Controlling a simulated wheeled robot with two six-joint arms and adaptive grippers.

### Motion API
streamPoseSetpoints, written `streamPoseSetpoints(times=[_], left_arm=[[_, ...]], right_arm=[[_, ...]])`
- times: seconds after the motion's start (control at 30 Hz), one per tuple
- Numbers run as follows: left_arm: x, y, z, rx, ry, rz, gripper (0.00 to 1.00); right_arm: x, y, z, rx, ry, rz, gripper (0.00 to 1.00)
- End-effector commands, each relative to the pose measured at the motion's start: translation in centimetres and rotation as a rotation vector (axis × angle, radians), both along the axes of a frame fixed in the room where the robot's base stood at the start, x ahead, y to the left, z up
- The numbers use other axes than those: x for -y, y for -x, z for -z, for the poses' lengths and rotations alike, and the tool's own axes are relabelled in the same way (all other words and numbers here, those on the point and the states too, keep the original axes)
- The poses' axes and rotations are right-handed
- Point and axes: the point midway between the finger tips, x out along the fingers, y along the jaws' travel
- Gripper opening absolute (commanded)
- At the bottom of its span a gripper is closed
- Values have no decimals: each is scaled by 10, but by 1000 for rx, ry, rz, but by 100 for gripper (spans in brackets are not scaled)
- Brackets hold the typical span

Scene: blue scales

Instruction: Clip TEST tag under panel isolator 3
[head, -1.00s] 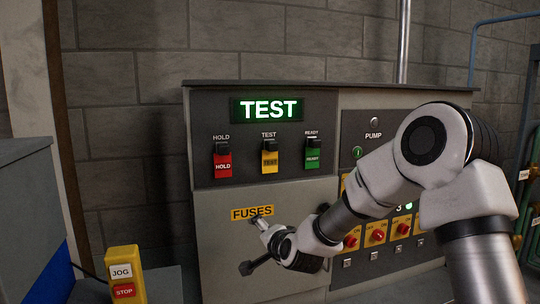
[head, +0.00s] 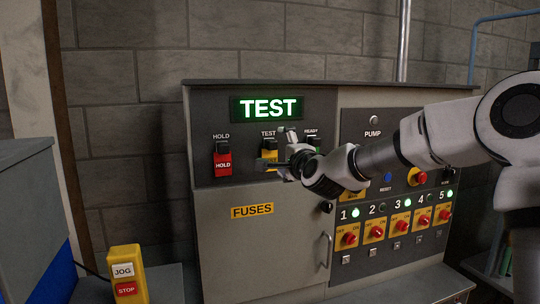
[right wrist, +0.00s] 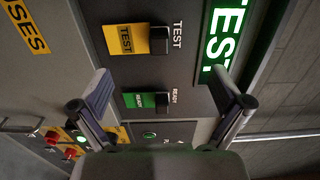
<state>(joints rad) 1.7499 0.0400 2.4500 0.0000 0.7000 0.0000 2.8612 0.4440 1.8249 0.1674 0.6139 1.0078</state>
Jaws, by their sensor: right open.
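The yellow TEST tag (head: 268,155) hangs from a black clip under the TEST label on the upper panel; my right gripper partly hides it in the head view. It shows fully in the right wrist view (right wrist: 125,40). My right gripper (head: 283,153) is open and empty in front of the panel. Its fingers (right wrist: 165,95) frame the green READY tag (right wrist: 139,100) in the wrist view, with the TEST tag off towards the upper left. Panel isolator 3 (head: 398,228) has a red knob on a yellow plate, with a lit green lamp above and a small metal fitting (head: 397,245) below.
The red HOLD tag (head: 223,164) hangs left of the TEST tag. The lit display (head: 267,109) above reads TEST. Other isolators flank isolator 3. A door handle (head: 325,252) sticks out below. A JOG/STOP box (head: 126,275) stands at lower left.

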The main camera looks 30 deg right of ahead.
Motion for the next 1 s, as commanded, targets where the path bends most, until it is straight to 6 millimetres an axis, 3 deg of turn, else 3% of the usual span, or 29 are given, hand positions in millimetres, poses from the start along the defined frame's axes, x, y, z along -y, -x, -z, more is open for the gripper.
streamPoseSetpoints(times=[0.23, 0.5, 1.0], left_arm=[[0, 0, -17, 0, 0, 0, 0], [0, 0, -14, 0, 0, 0, 0], [0, 0, -14, 0, 0, 0, 0]], right_arm=[[8, -36, -2, -3, 3, -1, 100], [16, -68, 0, -1, 3, -1, 100], [17, -74, 0, 0, 2, -1, 100]])
